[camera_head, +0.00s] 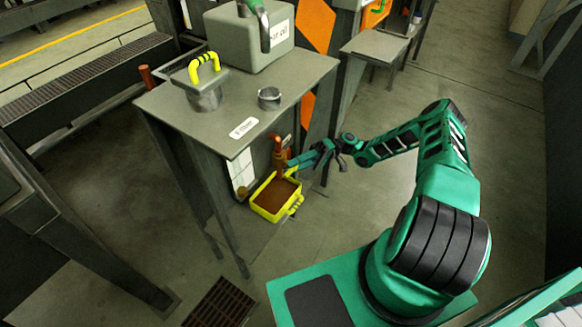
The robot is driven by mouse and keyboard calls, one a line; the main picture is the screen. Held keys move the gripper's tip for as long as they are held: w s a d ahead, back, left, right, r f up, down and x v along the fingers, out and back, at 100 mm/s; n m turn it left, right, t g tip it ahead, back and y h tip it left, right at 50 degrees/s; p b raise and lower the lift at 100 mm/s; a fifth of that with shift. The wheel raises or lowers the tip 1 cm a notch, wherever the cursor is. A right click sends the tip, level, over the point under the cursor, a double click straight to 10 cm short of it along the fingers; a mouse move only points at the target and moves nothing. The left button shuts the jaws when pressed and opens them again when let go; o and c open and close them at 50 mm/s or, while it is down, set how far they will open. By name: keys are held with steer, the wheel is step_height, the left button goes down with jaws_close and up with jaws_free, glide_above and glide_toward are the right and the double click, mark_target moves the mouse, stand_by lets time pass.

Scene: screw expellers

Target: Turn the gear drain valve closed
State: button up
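The drain valve is on a copper-brown pipe (278,152) at the side of the grey table, low under its front right edge. Its handle cannot be told apart clearly from the teal parts beside it. A yellow tray (262,209) stands right under the pipe and holds brown liquid. My gripper (305,159) reaches in from the right, its tip at or very near the pipe. Whether it touches the valve, and whether its fingers are apart, is too small to tell.
Table legs stand close to the tray. A floor grate (219,304) lies in front. The floor at right is open.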

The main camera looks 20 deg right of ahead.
steer(key=v, duration=1.1)
steer(key=shift+f, duration=0.1)
